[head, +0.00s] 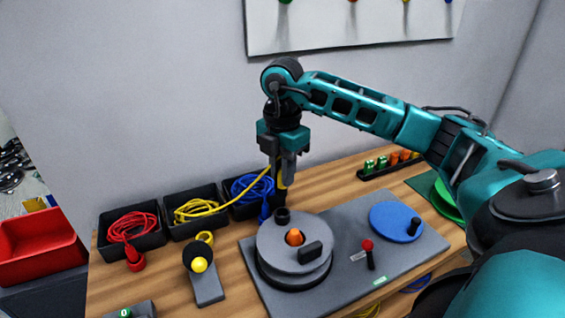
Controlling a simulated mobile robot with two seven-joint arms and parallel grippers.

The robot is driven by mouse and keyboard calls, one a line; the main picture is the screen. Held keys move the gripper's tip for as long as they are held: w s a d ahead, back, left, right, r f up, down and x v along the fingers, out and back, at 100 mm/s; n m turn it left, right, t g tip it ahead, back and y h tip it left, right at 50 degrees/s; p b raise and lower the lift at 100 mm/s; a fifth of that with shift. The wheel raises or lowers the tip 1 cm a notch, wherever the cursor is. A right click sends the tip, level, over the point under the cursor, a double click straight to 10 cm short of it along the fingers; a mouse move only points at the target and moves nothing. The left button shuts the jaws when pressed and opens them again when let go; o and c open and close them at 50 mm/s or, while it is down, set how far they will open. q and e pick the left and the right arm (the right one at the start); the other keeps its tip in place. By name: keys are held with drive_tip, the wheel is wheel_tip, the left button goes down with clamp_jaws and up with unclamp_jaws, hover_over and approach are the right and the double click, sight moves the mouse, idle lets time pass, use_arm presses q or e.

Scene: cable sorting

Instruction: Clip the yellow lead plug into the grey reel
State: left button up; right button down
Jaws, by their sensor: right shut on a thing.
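The yellow lead (231,195) rises from a black bin at the back left to my right gripper (283,178). The gripper points down and is shut on the yellow lead plug (281,183), which is mostly hidden between the fingers. The plug is above the back left rim of the grey reel (272,241). A dark part hangs below the fingers near a small dark round socket (283,215) on the reel; I cannot tell whether they touch. The reel has an orange centre (295,237) and a dark block on top. My left gripper is not in view.
Bins (112,217) with red, yellow and blue leads stand at the back left. The reel sits on a grey board (345,262) with a blue disc (396,222) and a red-knobbed lever (368,247). A yellow-balled stand (200,265) is left of it.

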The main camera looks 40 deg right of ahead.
sight(282, 195)
drive_tip(key=shift+f+b, duration=0.5)
drive_tip(key=shift+f, duration=0.1)
wheel_tip(282, 195, down, 4)
drive_tip(key=b, duration=0.3)
drive_tip(key=shift+f+b, duration=0.25)
drive_tip(key=shift+b, duration=0.15)
drive_tip(key=shift+f+b, duration=0.3)
drive_tip(key=shift+f, duration=0.5)
drive_tip(key=shift+f, duration=0.25)
drive_tip(key=c, duration=0.9)
unclamp_jaws()
